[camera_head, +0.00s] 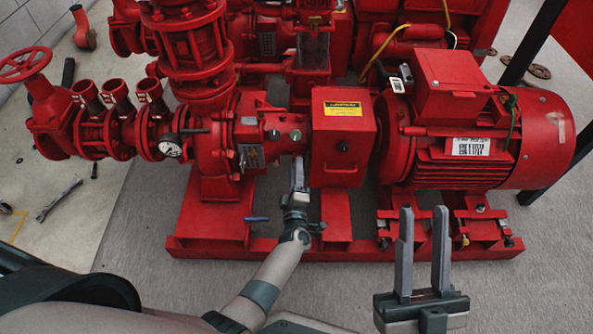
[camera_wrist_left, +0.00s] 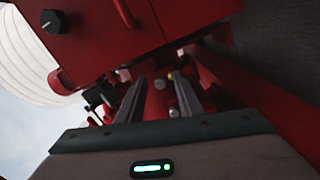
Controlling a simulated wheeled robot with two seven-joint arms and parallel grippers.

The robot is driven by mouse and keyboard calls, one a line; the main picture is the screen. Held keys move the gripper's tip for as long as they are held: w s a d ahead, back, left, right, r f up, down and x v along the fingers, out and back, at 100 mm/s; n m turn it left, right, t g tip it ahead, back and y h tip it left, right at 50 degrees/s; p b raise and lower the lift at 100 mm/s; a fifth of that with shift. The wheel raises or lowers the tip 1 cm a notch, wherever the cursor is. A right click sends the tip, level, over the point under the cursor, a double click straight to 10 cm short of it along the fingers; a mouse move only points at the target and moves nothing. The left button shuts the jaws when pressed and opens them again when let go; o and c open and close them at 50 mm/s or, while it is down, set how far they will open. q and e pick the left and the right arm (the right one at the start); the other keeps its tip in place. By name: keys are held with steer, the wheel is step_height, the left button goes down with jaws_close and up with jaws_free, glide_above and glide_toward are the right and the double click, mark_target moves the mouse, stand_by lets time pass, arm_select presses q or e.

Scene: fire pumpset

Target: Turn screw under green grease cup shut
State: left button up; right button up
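My left gripper (camera_head: 298,168) reaches up in front of the red pump housing (camera_head: 262,125), left of the red box with a yellow label (camera_head: 330,150). In the left wrist view, the left gripper's two fingers (camera_wrist_left: 158,90) stand apart, with red pump parts and small round metal fittings (camera_wrist_left: 173,113) seen between and beyond them. I cannot tell whether the fingers touch anything. My right gripper (camera_head: 422,220) is open and empty at front right.
The red motor (camera_head: 475,130) stands at right on the red base frame (camera_head: 290,248). A blue-handled valve (camera_head: 256,219) sticks out at the frame's front. A pressure gauge (camera_head: 171,146) is at left. A wrench (camera_head: 58,199) lies on the floor. The floor in front is clear.

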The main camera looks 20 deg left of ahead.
arm_select(q)
steer(key=shift+s, duration=0.1)
